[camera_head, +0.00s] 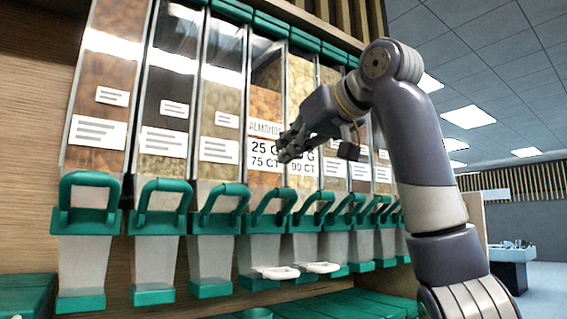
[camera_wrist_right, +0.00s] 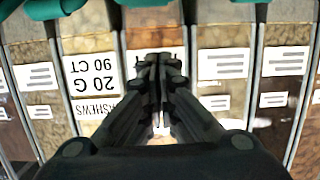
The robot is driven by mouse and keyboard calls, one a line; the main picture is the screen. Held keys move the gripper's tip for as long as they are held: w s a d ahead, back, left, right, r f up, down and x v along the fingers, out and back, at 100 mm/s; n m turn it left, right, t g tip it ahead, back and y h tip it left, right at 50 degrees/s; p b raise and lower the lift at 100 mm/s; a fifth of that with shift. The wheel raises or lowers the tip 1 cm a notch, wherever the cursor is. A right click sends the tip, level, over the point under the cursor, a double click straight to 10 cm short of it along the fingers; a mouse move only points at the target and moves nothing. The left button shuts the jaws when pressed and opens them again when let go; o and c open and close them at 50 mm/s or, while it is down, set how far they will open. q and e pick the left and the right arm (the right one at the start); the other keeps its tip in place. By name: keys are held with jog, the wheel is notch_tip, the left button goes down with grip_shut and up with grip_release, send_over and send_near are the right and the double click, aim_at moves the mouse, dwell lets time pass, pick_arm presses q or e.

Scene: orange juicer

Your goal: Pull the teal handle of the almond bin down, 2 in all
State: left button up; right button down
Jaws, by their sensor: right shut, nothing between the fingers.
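The almond bin (camera_head: 266,100) is the clear upright bin with the "ALMONDS 25 G 75 CT" label (camera_head: 261,152). Its teal handle (camera_head: 270,203) is a raised loop below the label, above a clear chute. My right gripper (camera_head: 287,150) is shut and empty, in front of the labels and above the handles, apart from the almond handle. In the right wrist view the shut fingers (camera_wrist_right: 160,62) point at the bin fronts and cover most of one label. The upside-down cashews label (camera_wrist_right: 92,85) shows beside them. My left gripper is not in view.
Several similar bins with teal handles (camera_head: 87,190) stand in a row on both sides. The cashews handle (camera_head: 312,210) is close to the almond one. White dishes (camera_head: 277,272) (camera_head: 321,267) sit below the chutes. Teal lids (camera_head: 345,303) lie along the bottom.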

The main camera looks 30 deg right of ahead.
aim_at(284, 190)
jog(key=p+x, duration=0.1)
jog(key=x, duration=0.3)
jog(key=shift+r+p, duration=0.2)
jog(key=shift+p, duration=0.15)
jog(key=shift+d+f+b, duration=0.1)
jog(key=shift+f+b, duration=0.2)
jog(key=shift+f, duration=0.25)
jog(key=shift+s+f, duration=0.2)
jog(key=shift+f, duration=0.15)
jog(key=shift+s+f, duration=0.6)
jog(key=shift+s, duration=0.25)
jog(key=shift+s+d+f, duration=0.1)
jog(key=shift+f, duration=0.15)
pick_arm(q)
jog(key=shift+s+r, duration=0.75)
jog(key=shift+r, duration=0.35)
pick_arm(e)
jog(key=shift+f, duration=0.1)
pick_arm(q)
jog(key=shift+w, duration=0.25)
